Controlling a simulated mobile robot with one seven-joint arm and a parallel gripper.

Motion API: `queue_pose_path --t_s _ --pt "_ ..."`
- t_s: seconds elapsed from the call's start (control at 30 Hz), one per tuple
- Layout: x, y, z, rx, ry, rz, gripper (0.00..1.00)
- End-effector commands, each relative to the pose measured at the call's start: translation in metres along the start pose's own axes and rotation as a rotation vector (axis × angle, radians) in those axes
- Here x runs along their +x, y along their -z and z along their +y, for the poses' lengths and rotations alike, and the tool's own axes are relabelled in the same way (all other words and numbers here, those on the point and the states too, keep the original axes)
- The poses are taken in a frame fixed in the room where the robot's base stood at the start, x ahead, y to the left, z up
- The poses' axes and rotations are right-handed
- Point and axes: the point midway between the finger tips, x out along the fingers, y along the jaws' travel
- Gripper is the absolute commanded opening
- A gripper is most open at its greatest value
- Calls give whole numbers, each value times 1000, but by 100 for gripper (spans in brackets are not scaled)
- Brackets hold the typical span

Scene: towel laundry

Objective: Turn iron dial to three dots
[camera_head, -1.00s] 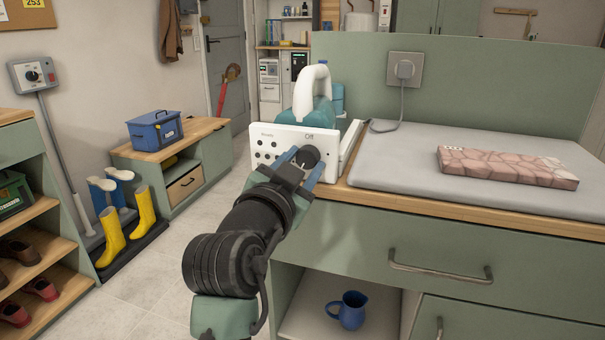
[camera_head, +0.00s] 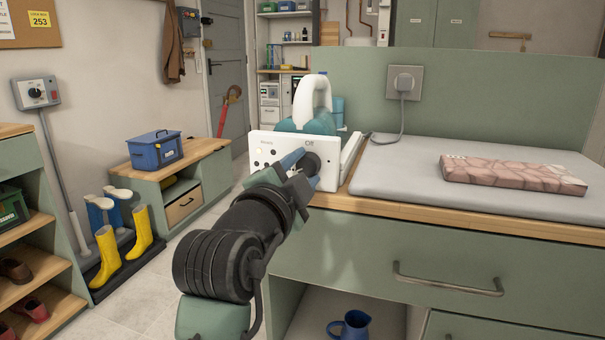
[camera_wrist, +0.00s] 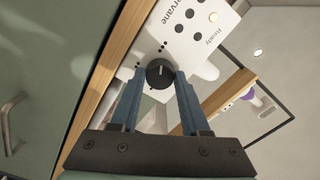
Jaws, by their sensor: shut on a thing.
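The iron (camera_head: 305,122) stands on the counter's left end, with a teal body and a white handle. Its white panel (camera_head: 272,146) faces me and carries "Ready" and "Off" lettering and several round marks. The black dial (camera_head: 311,164) is at the panel's right side. My gripper (camera_head: 303,166) is shut on the dial. In the wrist view the blue fingers (camera_wrist: 160,88) stand on both sides of the dial (camera_wrist: 159,73), which has a short white line. Small dot groups are printed around it; I cannot tell exactly which one the line meets.
A grey ironing pad (camera_head: 400,175) lies on the counter, with a folded pink patterned cloth (camera_head: 512,173) on it. A cord runs to the wall socket (camera_head: 404,82). A blue jug (camera_head: 350,326) sits in the open shelf below.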

Motion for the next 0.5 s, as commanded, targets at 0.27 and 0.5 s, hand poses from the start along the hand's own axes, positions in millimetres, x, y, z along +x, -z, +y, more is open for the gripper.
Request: queue_pose_path --t_s 0.27,0.5 --pt "0 0 1 11 -2 -1 0" --pt "0 0 1 10 -2 -1 58"
